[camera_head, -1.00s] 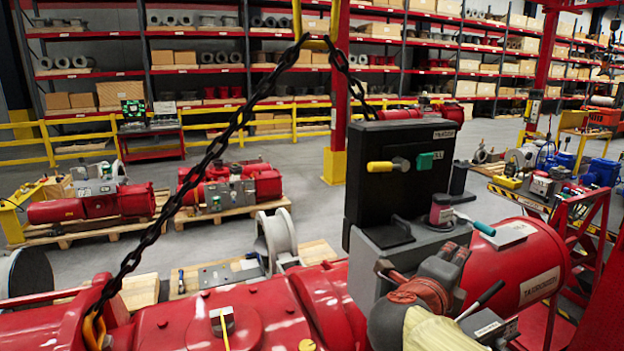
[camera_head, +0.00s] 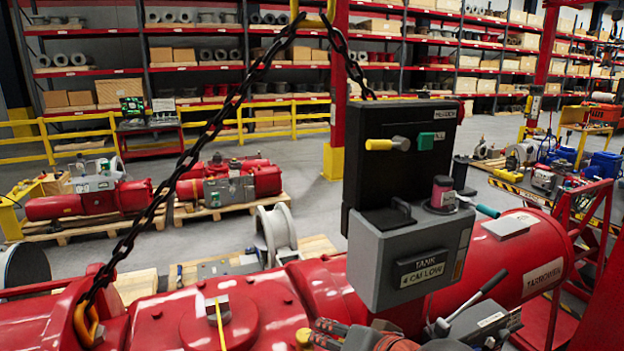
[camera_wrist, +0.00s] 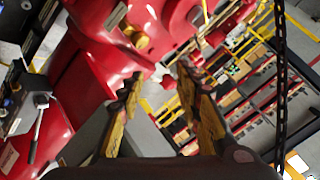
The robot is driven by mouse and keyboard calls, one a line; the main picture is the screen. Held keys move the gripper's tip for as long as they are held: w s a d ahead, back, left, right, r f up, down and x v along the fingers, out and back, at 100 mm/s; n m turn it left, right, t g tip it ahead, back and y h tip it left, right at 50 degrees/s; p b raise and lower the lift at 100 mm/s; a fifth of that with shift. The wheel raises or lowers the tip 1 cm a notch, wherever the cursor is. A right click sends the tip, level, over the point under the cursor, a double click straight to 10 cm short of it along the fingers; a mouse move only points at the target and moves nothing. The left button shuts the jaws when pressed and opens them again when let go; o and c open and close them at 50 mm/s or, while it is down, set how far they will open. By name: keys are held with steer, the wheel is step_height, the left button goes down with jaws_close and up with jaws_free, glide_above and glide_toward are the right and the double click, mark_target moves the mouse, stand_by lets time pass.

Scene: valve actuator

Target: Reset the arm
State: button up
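My gripper (camera_head: 362,338) shows only in part at the bottom edge of the head view, below the grey box and in front of the red actuator (camera_head: 240,320). In the wrist view its two yellow-and-dark fingers (camera_wrist: 158,100) stand apart, with nothing held between them. Red actuator housing (camera_wrist: 92,30) and floor lie beyond the fingertips.
A black chain (camera_head: 215,150) slants down to a hook (camera_head: 90,322) on the actuator; it also hangs at the right of the wrist view (camera_wrist: 281,80). A lever (camera_head: 480,297) stands right of the grey box. Other red actuators (camera_head: 230,185) lie on pallets behind.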

steer(key=s+d+f+n+g+h+b, duration=0.1)
steer(key=s+d+f+g+h+b, duration=0.1)
steer(key=s+d+f+b, duration=0.5)
steer(key=s+d+f+n+g+h+b, duration=0.2)
steer(key=s+d+f+b, duration=0.5)
steer(key=f, duration=0.7)
steer(key=shift+s+d+f+n+h, duration=0.25)
steer(key=shift+s+d+n+h, duration=0.05)
steer(key=shift+s+d+h, duration=0.25)
